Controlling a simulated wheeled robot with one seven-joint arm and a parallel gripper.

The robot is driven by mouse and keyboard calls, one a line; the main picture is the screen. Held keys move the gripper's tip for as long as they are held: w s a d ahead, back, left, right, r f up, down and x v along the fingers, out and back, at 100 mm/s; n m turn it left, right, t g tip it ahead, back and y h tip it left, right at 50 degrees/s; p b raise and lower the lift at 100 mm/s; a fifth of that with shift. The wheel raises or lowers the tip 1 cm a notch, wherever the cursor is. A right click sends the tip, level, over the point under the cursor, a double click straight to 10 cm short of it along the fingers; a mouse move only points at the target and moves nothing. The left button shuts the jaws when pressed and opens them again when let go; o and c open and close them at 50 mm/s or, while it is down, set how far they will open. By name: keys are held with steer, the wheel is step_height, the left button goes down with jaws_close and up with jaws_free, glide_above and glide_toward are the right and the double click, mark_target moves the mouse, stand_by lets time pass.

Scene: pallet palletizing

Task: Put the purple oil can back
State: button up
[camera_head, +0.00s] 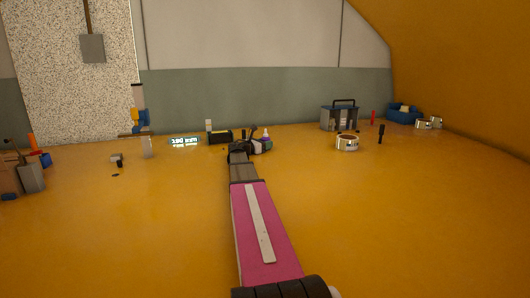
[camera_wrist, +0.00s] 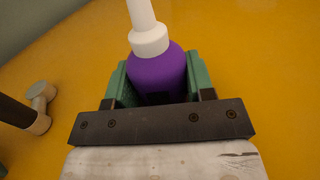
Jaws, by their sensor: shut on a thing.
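The purple oil can (camera_wrist: 160,72) has a white collar and a white spout. In the wrist view it sits between the green fingers of my gripper (camera_wrist: 157,88), which is shut on it. In the head view my gripper (camera_head: 250,147) is at the far end of my outstretched arm, low over the yellow surface. The oil can (camera_head: 266,137) shows there as a small purple and white shape by the fingers. Its base is hidden, so I cannot tell whether it touches the surface.
A hammer-like tool (camera_wrist: 38,108) lies left of my gripper in the wrist view. A black box (camera_head: 220,137) stands just left of my gripper, and a glowing sign (camera_head: 185,141) farther left. A round tin (camera_head: 347,143) and a grey toolbox (camera_head: 339,118) are to the right. The right foreground is clear.

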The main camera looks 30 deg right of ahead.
steer(key=shift+f, duration=1.85)
steer(key=shift+f, duration=0.1)
steer(key=o, duration=0.9)
steer(key=shift+a, duration=0.2)
steer(key=a, duration=0.4)
steer(key=s+a, duration=0.1)
steer(key=a, duration=0.2)
steer(key=s+a, duration=0.1)
steer(key=a, duration=0.3)
steer(key=shift+a, duration=0.3)
